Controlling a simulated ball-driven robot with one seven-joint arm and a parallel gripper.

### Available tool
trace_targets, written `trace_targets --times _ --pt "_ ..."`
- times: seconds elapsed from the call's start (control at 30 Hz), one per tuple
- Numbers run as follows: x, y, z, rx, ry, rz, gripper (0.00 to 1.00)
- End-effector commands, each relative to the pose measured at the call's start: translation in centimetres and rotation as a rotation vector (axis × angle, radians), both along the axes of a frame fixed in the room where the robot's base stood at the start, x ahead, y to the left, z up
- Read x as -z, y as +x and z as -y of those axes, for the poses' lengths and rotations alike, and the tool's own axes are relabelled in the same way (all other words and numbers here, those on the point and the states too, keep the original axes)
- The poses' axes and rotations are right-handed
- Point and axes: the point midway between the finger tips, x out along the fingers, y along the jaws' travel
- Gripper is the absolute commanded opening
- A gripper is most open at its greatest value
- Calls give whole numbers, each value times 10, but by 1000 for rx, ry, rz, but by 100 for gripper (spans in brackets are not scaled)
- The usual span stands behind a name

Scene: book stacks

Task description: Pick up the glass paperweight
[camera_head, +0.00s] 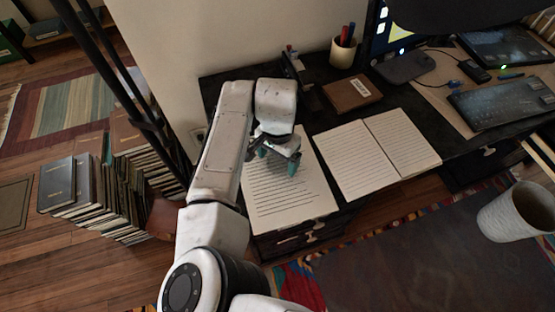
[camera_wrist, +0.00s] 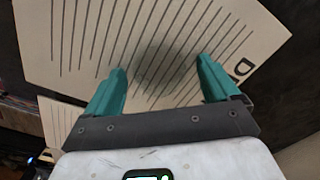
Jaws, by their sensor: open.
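My gripper (camera_head: 278,160) is over the lined paper stack (camera_head: 285,203) at the near left of the dark desk. In the wrist view its two teal fingers (camera_wrist: 162,72) are spread apart with lined paper beneath. A soft dark patch lies on the paper between the fingers; I cannot tell whether it is a shadow. I cannot make out the glass paperweight in either view. My gripper and arm hide part of the paper in the head view.
An open notebook (camera_head: 376,152), a brown box (camera_head: 352,94) and a pen cup (camera_head: 343,52) are on the desk (camera_head: 325,118). A white bin (camera_head: 515,212) and book stacks (camera_head: 110,190) stand on the floor.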

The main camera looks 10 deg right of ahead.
Motion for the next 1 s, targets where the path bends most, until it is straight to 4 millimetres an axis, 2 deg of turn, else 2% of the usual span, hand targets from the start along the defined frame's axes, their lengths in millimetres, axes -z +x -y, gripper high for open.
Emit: trace_targets --times 0.23,0.9,1.0 --pt "2 0 0 1 0 0 88" --pt "1 0 0 1 0 0 24" --pt "1 0 0 0 -1 1 19"
